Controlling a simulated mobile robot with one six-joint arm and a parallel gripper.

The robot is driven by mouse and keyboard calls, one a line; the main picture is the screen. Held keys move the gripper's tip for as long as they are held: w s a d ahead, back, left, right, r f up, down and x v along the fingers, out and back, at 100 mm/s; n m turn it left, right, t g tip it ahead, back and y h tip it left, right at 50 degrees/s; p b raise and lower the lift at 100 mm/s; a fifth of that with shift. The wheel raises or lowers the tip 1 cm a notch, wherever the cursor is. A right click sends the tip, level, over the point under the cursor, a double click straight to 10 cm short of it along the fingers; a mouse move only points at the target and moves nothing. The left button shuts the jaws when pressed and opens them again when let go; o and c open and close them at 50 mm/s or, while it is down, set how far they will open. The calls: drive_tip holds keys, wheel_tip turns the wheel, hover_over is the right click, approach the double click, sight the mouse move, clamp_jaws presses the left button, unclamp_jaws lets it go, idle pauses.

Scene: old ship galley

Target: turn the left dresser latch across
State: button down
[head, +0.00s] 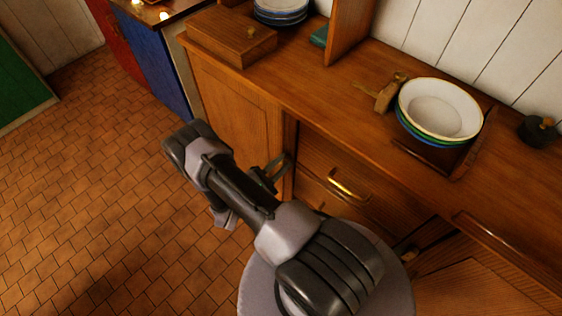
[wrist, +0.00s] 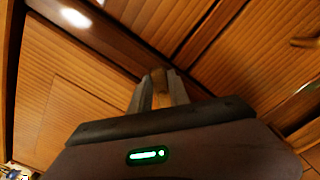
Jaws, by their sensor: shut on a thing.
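The left dresser latch (wrist: 159,80) is a small wooden piece in the wrist view, between my gripper's fingers and partly covered by them. My gripper (wrist: 160,90) is shut on it. In the head view my gripper (head: 270,172) is at the right edge of the dresser's left door (head: 235,115), beside the drawers. The latch itself cannot be made out there. In the wrist view a panelled door (wrist: 65,100) lies on the left, and how far the latch is turned is hard to tell.
Drawers with a brass handle (head: 348,184) are right of my gripper. The dresser top (head: 340,85) carries stacked bowls (head: 440,110), a wooden box (head: 232,38) and a dark lidded pot (head: 538,131). The tiled floor (head: 90,200) on the left is clear.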

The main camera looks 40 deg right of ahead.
drive_tip(key=m, duration=0.5)
drive_tip(key=shift+s+f, duration=0.3)
drive_tip(key=shift+f, duration=0.1)
drive_tip(key=shift+f+m, duration=0.2)
drive_tip(key=shift+m, duration=1)
drive_tip(key=shift+f+m, duration=0.15)
drive_tip(key=shift+m, duration=1.05)
drive_tip(key=c, duration=1.2)
unclamp_jaws()
drive_tip(key=shift+c, duration=0.2)
drive_tip(key=s+a+p, duration=0.1)
drive_tip(key=a+p, duration=0.2)
drive_tip(key=a, duration=1.4)
drive_tip(key=shift+s+a+p, duration=0.2)
drive_tip(key=shift+s+p, duration=0.05)
drive_tip(key=shift+p, duration=0.1)
